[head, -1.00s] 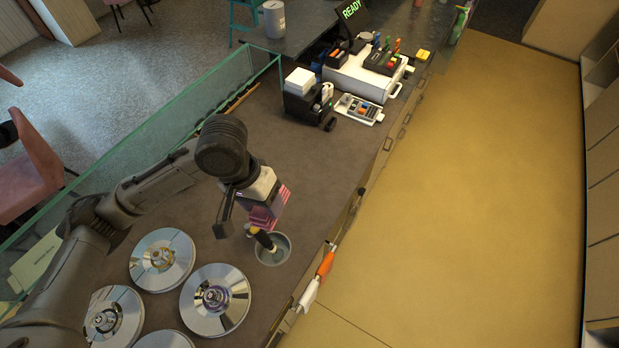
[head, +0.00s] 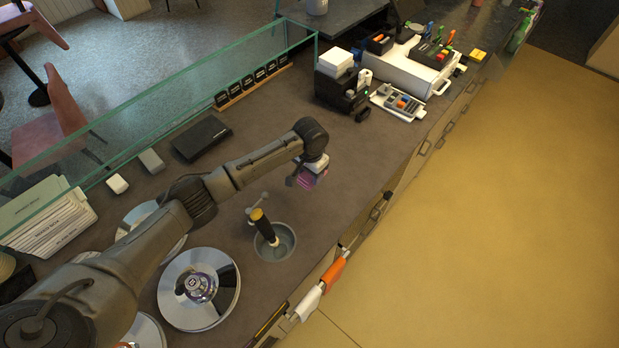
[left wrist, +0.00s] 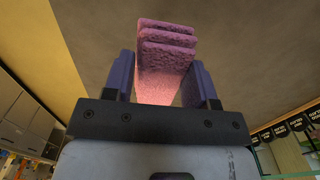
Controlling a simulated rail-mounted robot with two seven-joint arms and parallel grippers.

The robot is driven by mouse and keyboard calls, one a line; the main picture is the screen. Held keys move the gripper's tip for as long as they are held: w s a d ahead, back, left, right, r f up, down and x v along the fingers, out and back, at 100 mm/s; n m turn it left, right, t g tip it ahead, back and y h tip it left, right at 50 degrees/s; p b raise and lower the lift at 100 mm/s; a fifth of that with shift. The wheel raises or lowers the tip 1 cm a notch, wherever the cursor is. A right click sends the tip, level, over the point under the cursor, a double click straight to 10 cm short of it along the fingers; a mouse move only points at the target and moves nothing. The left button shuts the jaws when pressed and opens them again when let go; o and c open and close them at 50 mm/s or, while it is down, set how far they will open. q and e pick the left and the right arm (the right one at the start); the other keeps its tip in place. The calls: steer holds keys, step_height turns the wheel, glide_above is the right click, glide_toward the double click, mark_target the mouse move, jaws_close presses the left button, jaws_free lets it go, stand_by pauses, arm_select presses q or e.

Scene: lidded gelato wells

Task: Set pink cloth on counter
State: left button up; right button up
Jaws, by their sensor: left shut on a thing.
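The pink cloth (left wrist: 166,62) is folded in layers and sits between the two fingers of my left gripper (left wrist: 165,85) in the left wrist view. The gripper is shut on it. In the head view the cloth (head: 313,178) shows as a small pink patch below my left gripper (head: 310,180), over the brown counter (head: 370,160). I cannot tell whether the cloth touches the counter. My right gripper is not in view.
A sunken round well (head: 285,246) holds a dark-and-yellow-handled tool (head: 263,226). Metal lids (head: 190,305) lie left of it. A black card device (head: 340,85) and a keypad (head: 398,102) stand farther back. Orange and white cloths (head: 333,274) hang at the front edge. Counter right of the gripper is clear.

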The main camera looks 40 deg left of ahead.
arm_select(q)
steer(key=shift+w+a+f, duration=0.1)
steer(key=shift+a+f, duration=0.05)
steer(key=shift+f, duration=0.25)
steer(key=shift+r+p, duration=0.15)
steer(key=shift+p, duration=0.45)
steer(key=b, duration=0.3)
glide_above(309, 195)
step_height(309, 195, down, 6)
steer(key=shift+f, duration=1.15)
steer(key=shift+f+b, duration=0.45)
steer(key=o, duration=0.8)
steer(key=shift+o, duration=0.2)
